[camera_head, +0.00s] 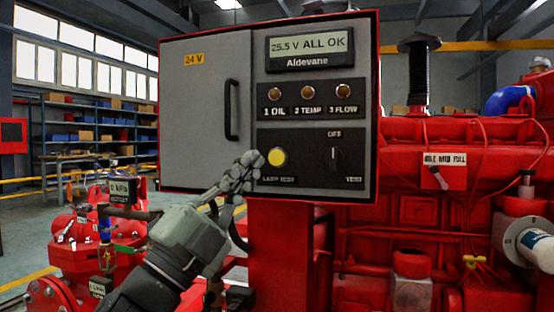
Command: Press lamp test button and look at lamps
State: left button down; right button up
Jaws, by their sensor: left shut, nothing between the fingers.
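The grey control panel (192,110) with a red frame fills the middle of the head view. The yellow lamp test button (277,157) sits at its lower middle, above the label "LAMP TEST". My left gripper (253,160) is shut and empty, with its fingertips just left of the button; I cannot tell whether they touch it. Three lamps stand in a row: 1 OIL (274,94), 2 TEMP (308,92) and 3 FLOW (343,91). They look amber-brown, and I cannot tell whether they are lit. The display (312,44) reads "25.5 V ALL OK". My right gripper is not in view.
A rotary switch (334,156) marked OFF and TEST is right of the button. A black door handle (232,110) sticks out at the panel's left part. Red engine parts (430,215) stand at right, with an idle/mid/full lever (438,176). Red pipework with a valve is at lower left.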

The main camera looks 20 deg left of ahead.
pick_arm(q)
send_near(279, 150)
notch_tip(279, 150, up, 4)
jog(key=w+d, duration=0.2)
jog(key=shift+w+d+r, duration=0.1)
jog(key=shift+w+r, duration=0.1)
jog(key=shift+w, duration=0.2)
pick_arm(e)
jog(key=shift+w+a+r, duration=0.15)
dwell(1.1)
pick_arm(q)
jog(key=shift+w, duration=0.4)
jog(key=shift+w, duration=0.45)
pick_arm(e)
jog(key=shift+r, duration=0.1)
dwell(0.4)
pick_arm(q)
jog(key=shift+s, duration=0.9)
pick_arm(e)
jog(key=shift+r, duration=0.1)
